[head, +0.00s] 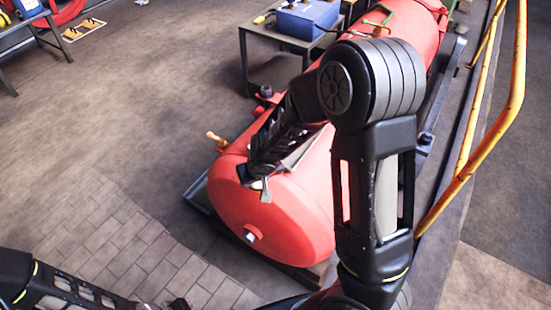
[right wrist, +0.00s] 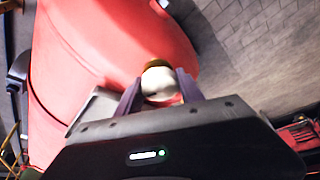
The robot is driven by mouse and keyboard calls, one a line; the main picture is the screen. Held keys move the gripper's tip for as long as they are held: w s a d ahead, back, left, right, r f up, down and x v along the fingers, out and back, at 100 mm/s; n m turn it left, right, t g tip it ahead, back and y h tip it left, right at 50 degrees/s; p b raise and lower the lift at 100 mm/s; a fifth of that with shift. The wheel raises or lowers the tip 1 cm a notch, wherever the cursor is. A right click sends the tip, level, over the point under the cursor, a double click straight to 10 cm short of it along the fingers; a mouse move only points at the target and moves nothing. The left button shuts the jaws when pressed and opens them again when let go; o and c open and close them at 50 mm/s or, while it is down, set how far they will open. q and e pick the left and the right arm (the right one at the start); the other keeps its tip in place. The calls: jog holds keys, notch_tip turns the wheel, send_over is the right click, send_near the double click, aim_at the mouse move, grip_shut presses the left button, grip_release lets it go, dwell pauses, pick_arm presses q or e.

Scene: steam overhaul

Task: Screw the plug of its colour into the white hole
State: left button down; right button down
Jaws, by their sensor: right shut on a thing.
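My right gripper (head: 265,190) reaches over the rounded end of the red boiler (head: 290,225). In the right wrist view its two fingers are shut on a white plug (right wrist: 159,84), with a brass-coloured rim showing just beyond it. I cannot tell whether the plug touches the boiler, and the white hole is not clearly visible. A small pale square fitting (head: 251,235) sits low on the boiler's end. My left arm comes in at the lower left of the head view; only dark parts of its gripper show at the bottom edge.
A brass-topped fitting (head: 215,138) stands out from the boiler's left side. A small table (head: 262,40) with a blue box (head: 307,18) stands beyond it. A yellow railing (head: 490,135) runs along the right. The floor at left is mostly clear.

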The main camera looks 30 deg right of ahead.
jog(key=shift+n+y, duration=0.3)
jog(key=shift+n, duration=0.5)
jog(key=shift+s+a+f, duration=0.2)
jog(key=shift+a+f, duration=0.3)
jog(key=shift+a, duration=0.15)
jog(key=shift+s+a+f, duration=0.2)
jog(key=shift+a+f, duration=0.25)
jog(key=shift+a, duration=0.25)
jog(key=shift+s+a+f, duration=0.2)
jog(key=shift+a+f, duration=0.3)
jog(key=shift+a, duration=0.15)
jog(key=shift+w+r, duration=0.1)
jog(key=shift+w+d+r, duration=0.15)
jog(key=shift+w+r, duration=0.2)
jog(key=shift+r, duration=0.05)
